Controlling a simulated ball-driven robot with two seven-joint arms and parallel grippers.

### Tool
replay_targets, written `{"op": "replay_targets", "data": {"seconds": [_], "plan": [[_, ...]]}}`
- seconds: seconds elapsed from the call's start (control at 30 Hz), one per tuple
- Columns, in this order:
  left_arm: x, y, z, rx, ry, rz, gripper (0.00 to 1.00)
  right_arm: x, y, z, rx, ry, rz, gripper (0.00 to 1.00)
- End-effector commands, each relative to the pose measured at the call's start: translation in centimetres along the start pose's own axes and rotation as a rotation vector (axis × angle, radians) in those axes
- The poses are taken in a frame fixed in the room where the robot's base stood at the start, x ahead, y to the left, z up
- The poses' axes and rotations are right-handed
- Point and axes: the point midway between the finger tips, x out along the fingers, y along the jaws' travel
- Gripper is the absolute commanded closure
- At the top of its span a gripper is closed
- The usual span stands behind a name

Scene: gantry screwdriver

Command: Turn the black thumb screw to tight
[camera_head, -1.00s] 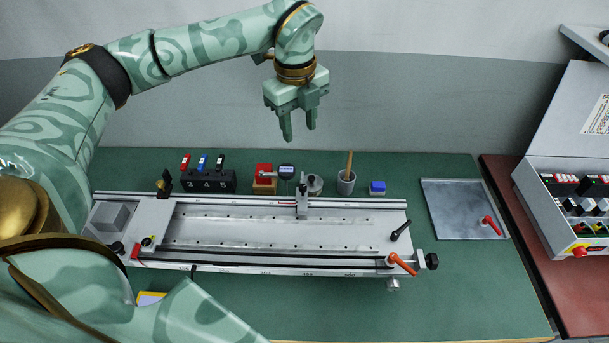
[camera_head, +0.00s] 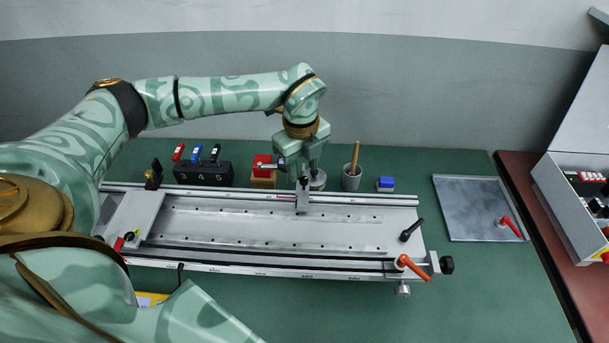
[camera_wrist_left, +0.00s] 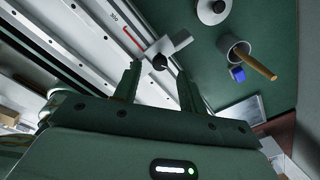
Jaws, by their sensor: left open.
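A small black thumb screw (camera_wrist_left: 160,62) sits on the grey clamp block (camera_wrist_left: 168,46) on the rail in the left wrist view. In the head view the block (camera_head: 302,197) stands on the back rail of the long grey linear fixture (camera_head: 250,228), and the black screw top (camera_head: 303,182) shows just below my gripper. My left gripper (camera_head: 301,170) is open above the screw. In the left wrist view its fingertips (camera_wrist_left: 159,70) lie either side of the screw with gaps; I cannot tell the remaining height. My right gripper is out of view.
Close behind the rail stand a grey round part (camera_head: 318,181), a red block (camera_head: 262,163), a grey cup with a wooden handle (camera_head: 352,178) and a blue block (camera_head: 386,183). An orange lever (camera_head: 412,266) and black knob (camera_head: 447,265) are at the fixture's right end.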

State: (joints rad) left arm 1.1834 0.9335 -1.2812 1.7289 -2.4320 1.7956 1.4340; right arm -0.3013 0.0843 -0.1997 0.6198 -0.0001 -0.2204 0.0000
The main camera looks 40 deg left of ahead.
Motion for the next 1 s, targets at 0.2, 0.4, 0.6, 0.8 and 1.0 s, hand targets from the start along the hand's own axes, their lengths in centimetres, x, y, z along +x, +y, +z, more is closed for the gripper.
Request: {"op": "replay_targets", "data": {"seconds": [0.2,0.4,0.6,0.8,1.0], "plan": [[2.5,0.0,0.0,0.000,0.000,0.000,0.59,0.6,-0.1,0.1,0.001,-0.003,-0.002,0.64],[2.7,0.0,0.0,0.000,-0.001,-0.001,0.59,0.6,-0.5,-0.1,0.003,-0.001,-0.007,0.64],[2.7,0.0,0.0,0.000,-0.001,-0.001,0.81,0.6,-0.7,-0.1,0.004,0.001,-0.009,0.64],[2.7,0.0,0.0,0.001,-0.001,-0.001,1.00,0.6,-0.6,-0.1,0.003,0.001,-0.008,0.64],[2.6,0.0,0.0,0.024,0.000,-0.002,1.00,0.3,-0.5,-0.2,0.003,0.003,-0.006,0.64]]}}
